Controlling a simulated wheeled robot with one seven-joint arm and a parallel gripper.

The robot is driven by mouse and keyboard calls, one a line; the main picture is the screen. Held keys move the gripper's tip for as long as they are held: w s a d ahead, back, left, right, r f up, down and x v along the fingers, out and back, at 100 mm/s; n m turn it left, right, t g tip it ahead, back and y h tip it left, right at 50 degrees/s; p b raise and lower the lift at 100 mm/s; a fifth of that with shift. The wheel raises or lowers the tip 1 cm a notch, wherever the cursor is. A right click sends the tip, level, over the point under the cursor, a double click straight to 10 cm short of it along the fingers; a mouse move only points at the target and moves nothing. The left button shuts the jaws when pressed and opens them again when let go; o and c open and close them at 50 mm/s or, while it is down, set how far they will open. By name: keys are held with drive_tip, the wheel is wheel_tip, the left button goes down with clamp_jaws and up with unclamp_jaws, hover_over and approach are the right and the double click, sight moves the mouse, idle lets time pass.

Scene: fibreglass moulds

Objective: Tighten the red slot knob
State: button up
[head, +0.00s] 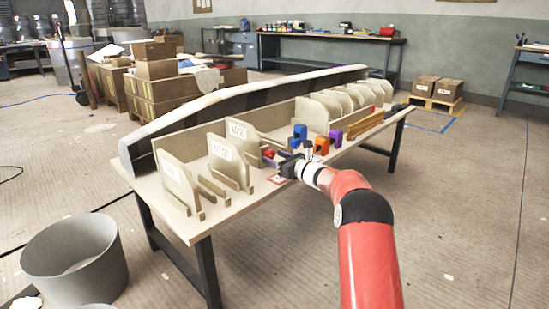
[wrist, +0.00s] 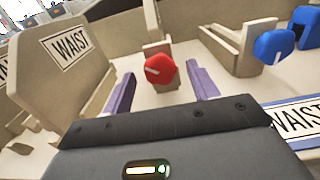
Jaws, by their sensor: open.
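The red slot knob (wrist: 160,69) is in the middle of the wrist view, on a small beige upright block, with a pale line across its face. My gripper (wrist: 160,88) is open, with its two purple fingers apart on the left and right of the knob. The fingers appear nearer to the camera than the knob, and I see no contact. In the head view, the red knob (head: 269,154) shows small beside my gripper (head: 277,160), over the front part of the table. The gripper and arm partly cover that area.
A blue knob (wrist: 273,46) stands on a similar block at the right. A board marked WAIST (wrist: 70,45) stands close at the left. In the head view, orange (head: 321,145) and purple (head: 335,137) pieces stand farther right on the table (head: 225,208).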

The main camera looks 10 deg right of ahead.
drive_tip(key=shift+w+a, duration=0.35)
drive_tip(key=shift+w, duration=0.1)
drive_tip(key=c, duration=1)
drive_tip(key=shift+m, duration=0.3)
drive_tip(key=shift+m+b, duration=0.3)
drive_tip(key=shift+m, duration=2.4)
